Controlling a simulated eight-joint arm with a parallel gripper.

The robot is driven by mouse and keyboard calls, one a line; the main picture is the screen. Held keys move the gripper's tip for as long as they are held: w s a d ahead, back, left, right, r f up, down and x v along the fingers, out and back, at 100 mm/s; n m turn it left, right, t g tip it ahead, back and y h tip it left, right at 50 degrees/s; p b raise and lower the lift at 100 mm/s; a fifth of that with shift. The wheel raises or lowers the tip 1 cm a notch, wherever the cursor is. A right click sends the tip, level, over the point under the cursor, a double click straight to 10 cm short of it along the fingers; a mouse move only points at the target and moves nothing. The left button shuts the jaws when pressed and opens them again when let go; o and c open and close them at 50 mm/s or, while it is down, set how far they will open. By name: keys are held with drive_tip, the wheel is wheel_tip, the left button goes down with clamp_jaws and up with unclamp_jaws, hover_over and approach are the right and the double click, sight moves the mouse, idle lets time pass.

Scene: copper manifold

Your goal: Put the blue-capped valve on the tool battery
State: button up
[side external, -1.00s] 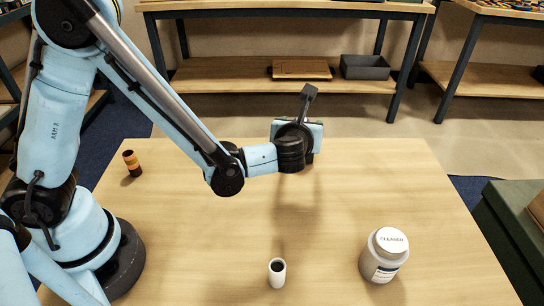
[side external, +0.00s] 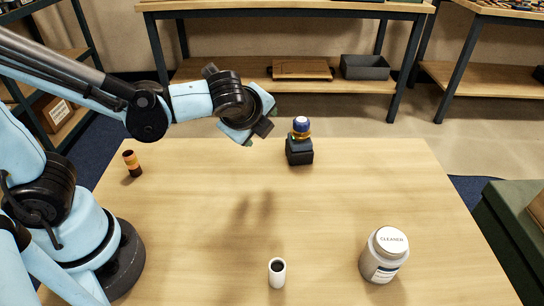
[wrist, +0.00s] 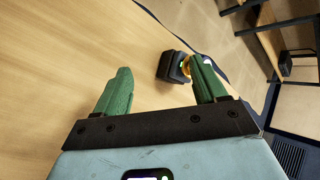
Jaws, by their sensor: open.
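The blue-capped valve (side external: 301,127), with a brass-coloured body, stands upright on top of the black tool battery (side external: 300,152) near the far edge of the table. My gripper (side external: 259,130) is left of the valve in the side view, raised above the table and apart from it. In the wrist view my gripper (wrist: 160,82) has its two green fingers spread with nothing between them. The battery (wrist: 171,66) lies beyond the fingers there, and the right finger partly hides the valve (wrist: 186,66).
On the wooden table (side external: 200,220) are an orange-and-dark cylinder (side external: 132,163) at left, a white tube (side external: 277,272) at the front and a cleaner jar (side external: 384,255) at front right. The middle of the table is clear. Shelving (side external: 220,75) stands behind.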

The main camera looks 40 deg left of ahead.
drive_tip(key=s+a+n+h, duration=0.2)
drive_tip(key=s+n, duration=0.1)
drive_tip(key=n, duration=0.5)
drive_tip(key=s+a+r+n+h, duration=0.1)
drive_tip(key=s+n, duration=0.3)
drive_tip(key=n, duration=0.5)
drive_tip(key=shift+a+r+n+h, duration=0.3)
drive_tip(key=shift+a+h, duration=0.2)
drive_tip(key=shift+h, duration=0.3)
